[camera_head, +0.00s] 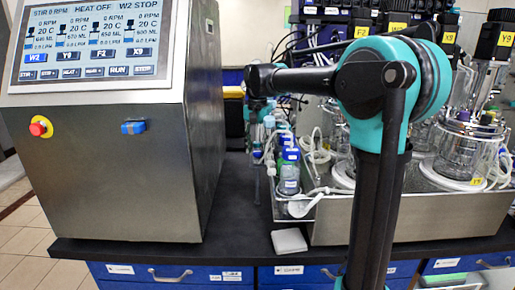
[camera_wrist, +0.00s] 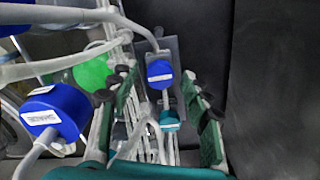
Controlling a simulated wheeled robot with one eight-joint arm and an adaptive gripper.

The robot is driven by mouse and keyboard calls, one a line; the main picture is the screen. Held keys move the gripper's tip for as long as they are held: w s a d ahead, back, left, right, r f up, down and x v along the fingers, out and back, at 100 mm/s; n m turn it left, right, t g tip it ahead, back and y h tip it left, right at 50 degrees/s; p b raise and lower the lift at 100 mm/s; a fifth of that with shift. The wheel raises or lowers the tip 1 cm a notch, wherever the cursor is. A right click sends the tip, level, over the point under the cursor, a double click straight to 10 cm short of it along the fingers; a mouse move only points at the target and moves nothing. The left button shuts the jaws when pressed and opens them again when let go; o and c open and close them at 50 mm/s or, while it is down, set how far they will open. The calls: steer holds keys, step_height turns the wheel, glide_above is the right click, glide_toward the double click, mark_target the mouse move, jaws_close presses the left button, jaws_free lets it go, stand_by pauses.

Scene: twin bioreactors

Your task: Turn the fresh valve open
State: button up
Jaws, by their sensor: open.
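My gripper (camera_wrist: 160,92) is open, with a green-padded finger at each side of the wrist view. Between the fingers are a small blue block (camera_wrist: 159,72) with a white label and, below it, a teal piece (camera_wrist: 169,119) with a label. Both sit on pale tubing. The labels are too small to read, so I cannot tell which part is the fresh valve. Contact with the fingers is not clear. In the head view my gripper (camera_head: 262,135) hangs down beside the row of bottles, small and partly blended with them.
Blue-capped bottles (camera_head: 289,172) and loose white tubes crowd the gripper's right in the head view. A large metal control cabinet (camera_head: 110,150) with a screen stands at left. Glass vessels (camera_head: 462,150) stand in a metal tray at right. The black bench (camera_head: 232,215) has a bare strip.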

steer(key=shift+c, duration=0.5)
jaws_close()
steer(key=shift+n, duration=0.4)
steer(key=n, duration=0.3)
steer(key=shift+n, duration=0.4)
steer(key=n, duration=0.4)
steer(key=shift+n, duration=0.3)
steer(key=n, duration=0.8)
steer(key=shift+n, duration=0.5)
